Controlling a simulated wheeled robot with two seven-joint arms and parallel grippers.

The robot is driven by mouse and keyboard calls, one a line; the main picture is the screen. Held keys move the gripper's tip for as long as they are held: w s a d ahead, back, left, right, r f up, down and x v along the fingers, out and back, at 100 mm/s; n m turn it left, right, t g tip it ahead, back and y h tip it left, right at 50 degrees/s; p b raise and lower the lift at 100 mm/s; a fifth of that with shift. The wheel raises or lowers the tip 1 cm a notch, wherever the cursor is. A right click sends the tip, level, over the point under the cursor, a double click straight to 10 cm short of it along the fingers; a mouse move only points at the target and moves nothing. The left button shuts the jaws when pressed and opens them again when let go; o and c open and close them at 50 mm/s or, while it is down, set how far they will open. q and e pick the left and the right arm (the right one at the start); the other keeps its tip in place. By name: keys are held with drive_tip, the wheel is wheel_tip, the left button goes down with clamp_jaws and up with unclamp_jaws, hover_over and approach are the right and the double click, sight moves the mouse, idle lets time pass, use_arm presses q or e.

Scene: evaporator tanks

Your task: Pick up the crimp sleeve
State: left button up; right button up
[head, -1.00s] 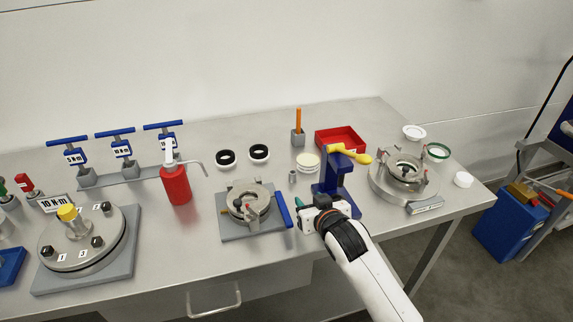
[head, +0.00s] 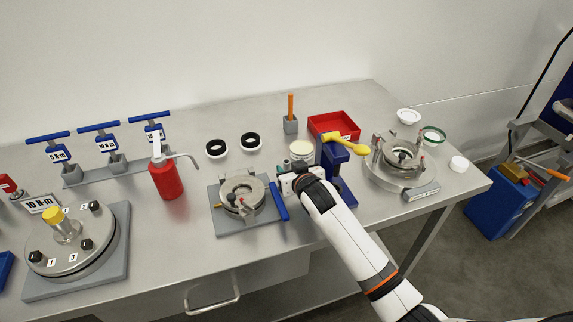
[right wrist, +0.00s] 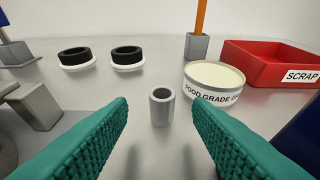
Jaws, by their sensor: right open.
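The crimp sleeve is a small grey hollow cylinder (right wrist: 160,107) standing upright on the bench in the right wrist view. It stands between and just beyond the two green ribbed fingertips, with a gap on either side. My right gripper (head: 288,165) is open and empty, low over the bench; its spread fingers also show in the right wrist view (right wrist: 160,122). In the head view I cannot clearly make out the sleeve beside the gripper. My left gripper is not in view.
A food-grade tin (right wrist: 214,83) stands right of the sleeve, with the red scrap bin (right wrist: 268,63) behind it. A blue press with a yellow handle (head: 338,172) stands close to my right gripper. A clamp fixture (head: 241,197) is to the left. Two black-and-white rings (right wrist: 127,59) lie behind.

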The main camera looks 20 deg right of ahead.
sight(287, 163)
drive_tip(key=x, duration=0.4)
drive_tip(key=shift+w+r, duration=0.2)
drive_tip(key=shift+w, duration=0.15)
drive_tip(key=shift+s, duration=0.1)
clamp_jaws()
